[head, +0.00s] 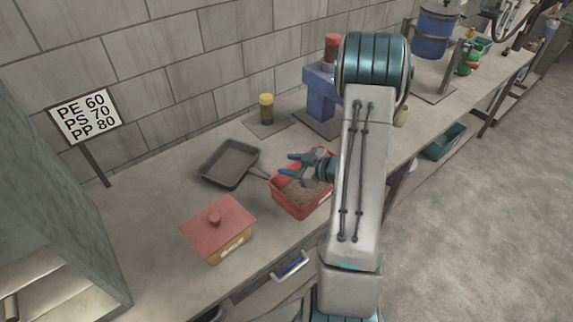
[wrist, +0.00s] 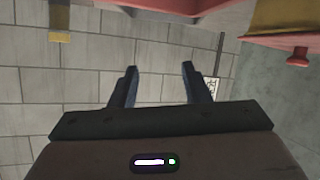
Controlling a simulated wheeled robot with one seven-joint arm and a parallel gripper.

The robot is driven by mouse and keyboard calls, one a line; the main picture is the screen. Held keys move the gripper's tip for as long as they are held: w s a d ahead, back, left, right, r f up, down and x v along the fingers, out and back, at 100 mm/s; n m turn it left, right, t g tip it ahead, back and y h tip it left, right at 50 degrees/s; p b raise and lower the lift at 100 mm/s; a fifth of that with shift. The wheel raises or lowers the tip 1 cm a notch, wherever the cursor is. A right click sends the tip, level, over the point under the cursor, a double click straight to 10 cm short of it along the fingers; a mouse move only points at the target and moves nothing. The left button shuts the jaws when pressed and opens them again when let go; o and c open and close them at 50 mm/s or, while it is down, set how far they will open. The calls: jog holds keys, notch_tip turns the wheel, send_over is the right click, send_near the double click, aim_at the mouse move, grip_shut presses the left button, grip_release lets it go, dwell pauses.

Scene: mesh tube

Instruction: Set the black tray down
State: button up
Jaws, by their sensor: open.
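My gripper (head: 290,164) is open and empty over the red bin (head: 303,203), to the right of the tray. Its fingers point left. The wrist view shows both fingers (wrist: 158,72) spread with nothing between them. The tray cannot be made out for certain in the wrist view.
The red bin holds brownish grains. A yellow box with a red knobbed lid (head: 218,228) stands in front of the tray. A yellow-capped jar (head: 267,108) and a blue stand (head: 321,92) are behind. A sign (head: 85,116) stands at left. The bench left of the tray is clear.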

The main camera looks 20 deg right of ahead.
jog(key=w+d+r+m+h, duration=0.25)
jog(key=r+h, duration=0.25)
jog(key=r, duration=0.3)
jog(key=s+a+r+m+g+h, duration=0.25)
jog(key=s+r+h, duration=0.2)
jog(key=r, duration=0.35)
jog(key=s+a+r+m+g+y, duration=0.1)
jog(key=s+a+r+m+g, duration=0.1)
jog(key=s+a, duration=0.5)
jog(key=s+a+r+m+g+y, duration=0.1)
jog(key=s+a, duration=0.5)
jog(key=s, duration=0.7)
jog(key=shift+a+r+m+g, duration=0.4)
jog(key=shift+r+g, duration=0.4)
jog(key=shift+g, duration=0.15)
jog(key=shift+s, duration=0.1)
